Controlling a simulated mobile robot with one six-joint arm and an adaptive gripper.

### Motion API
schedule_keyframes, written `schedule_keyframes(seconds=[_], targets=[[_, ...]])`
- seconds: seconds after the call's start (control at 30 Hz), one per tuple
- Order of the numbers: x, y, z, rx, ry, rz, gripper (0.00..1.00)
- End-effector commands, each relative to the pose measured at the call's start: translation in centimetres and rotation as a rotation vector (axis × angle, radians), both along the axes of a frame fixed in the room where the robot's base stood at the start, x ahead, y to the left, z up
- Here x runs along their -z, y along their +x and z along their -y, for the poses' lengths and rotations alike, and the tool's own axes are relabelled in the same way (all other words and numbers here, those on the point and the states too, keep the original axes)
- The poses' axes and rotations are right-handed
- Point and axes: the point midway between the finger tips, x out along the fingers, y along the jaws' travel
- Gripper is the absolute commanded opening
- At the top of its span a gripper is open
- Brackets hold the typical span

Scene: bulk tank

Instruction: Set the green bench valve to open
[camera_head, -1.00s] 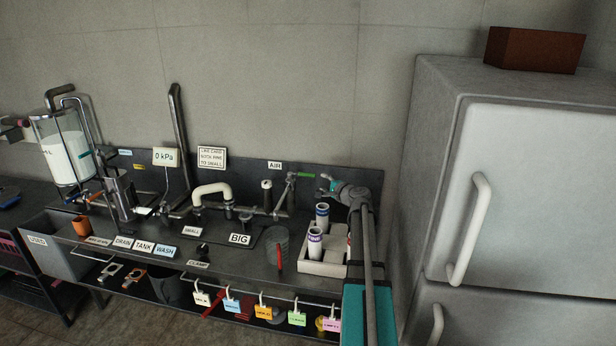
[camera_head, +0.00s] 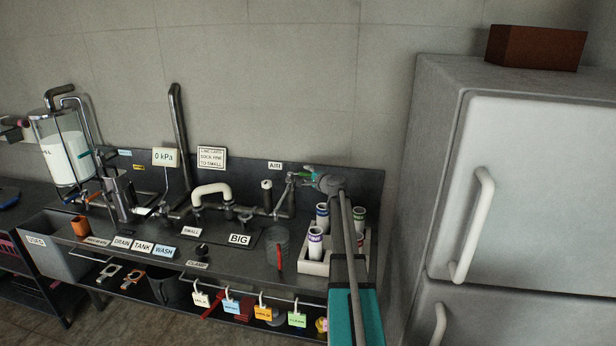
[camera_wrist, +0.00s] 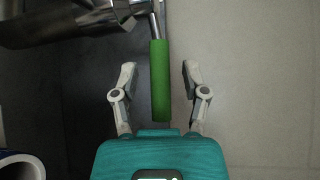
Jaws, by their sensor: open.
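The green bench valve handle (camera_wrist: 160,80) is a green sleeve on a metal lever in the wrist view. It lies between the two fingers of my open gripper (camera_wrist: 160,80), with a gap on each side. The lever joins a steel pipe fitting (camera_wrist: 90,18) at the upper left. In the head view my gripper (camera_head: 308,178) is at the valve beside the AIR label (camera_head: 275,166). Only a little of the green handle (camera_head: 303,174) shows there, as my gripper and arm cover most of it.
White pipe (camera_head: 212,190) and the BIG sign (camera_head: 239,240) are further left. A grey fridge (camera_head: 520,190) stands close on the right.

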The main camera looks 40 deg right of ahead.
Motion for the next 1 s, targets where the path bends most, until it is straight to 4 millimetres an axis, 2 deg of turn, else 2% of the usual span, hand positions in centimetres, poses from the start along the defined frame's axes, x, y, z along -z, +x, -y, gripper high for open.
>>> schedule_keyframes(seconds=[0.27,0.57,1.0], targets=[[0.00,0.01,0.02,0.000,0.000,0.000,0.56],[0.00,-0.01,0.03,0.000,0.000,0.000,0.01],[0.02,-0.43,0.50,0.020,0.000,-0.001,0.00]])
